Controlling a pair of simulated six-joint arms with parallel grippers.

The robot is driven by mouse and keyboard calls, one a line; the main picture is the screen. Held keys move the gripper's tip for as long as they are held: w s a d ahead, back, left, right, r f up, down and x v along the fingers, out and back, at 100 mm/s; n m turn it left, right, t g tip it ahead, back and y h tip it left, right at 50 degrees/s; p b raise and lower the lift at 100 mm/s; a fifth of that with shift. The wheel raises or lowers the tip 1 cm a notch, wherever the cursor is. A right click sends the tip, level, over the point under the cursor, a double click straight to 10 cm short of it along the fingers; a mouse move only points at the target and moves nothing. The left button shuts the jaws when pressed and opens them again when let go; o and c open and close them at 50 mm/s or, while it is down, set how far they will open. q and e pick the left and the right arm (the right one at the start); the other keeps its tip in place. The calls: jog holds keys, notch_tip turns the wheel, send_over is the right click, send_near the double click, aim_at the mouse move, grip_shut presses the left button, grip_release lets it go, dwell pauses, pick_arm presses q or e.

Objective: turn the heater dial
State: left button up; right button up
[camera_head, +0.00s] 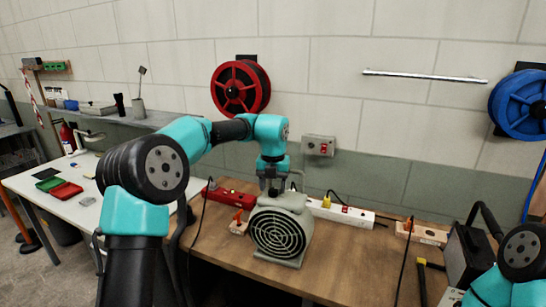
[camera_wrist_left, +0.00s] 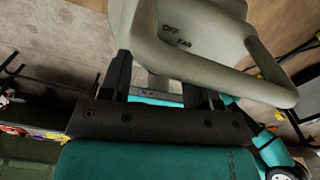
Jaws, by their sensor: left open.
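The grey-green heater (camera_head: 281,232) stands on the wooden workbench with its round black grille facing the front. My left gripper (camera_head: 270,184) points down just above the heater's top, near its carry handle. In the left wrist view the heater's top (camera_wrist_left: 195,50) shows the words OFF and FAN, with the thick handle (camera_wrist_left: 210,75) curving across in front. The left gripper (camera_wrist_left: 165,85) is open there, its dark fingers apart close to the handle. I cannot tell whether they touch it. The dial itself is not clearly seen. My right gripper is out of view.
Cables run over the workbench (camera_head: 345,262). A dark box with a handle (camera_head: 466,255) stands at the right. Bench space right of the heater is clear.

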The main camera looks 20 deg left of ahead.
aim_at(275, 190)
pick_arm(q)
notch_tip(275, 190, up, 16)
jog(key=shift+r, duration=0.25)
dwell(0.3)
dwell(0.3)
jog(key=m, duration=0.5)
jog(key=shift+s+d+f+m, duration=0.1)
jog(key=shift+s+d+m, duration=0.05)
jog(key=shift+d+m, duration=0.2)
jog(key=shift+f, duration=0.15)
jog(key=f, duration=1.7)
jog(key=shift+a+f, duration=0.1)
jog(key=shift+a, duration=0.2)
jog(key=shift+c, duration=0.3)
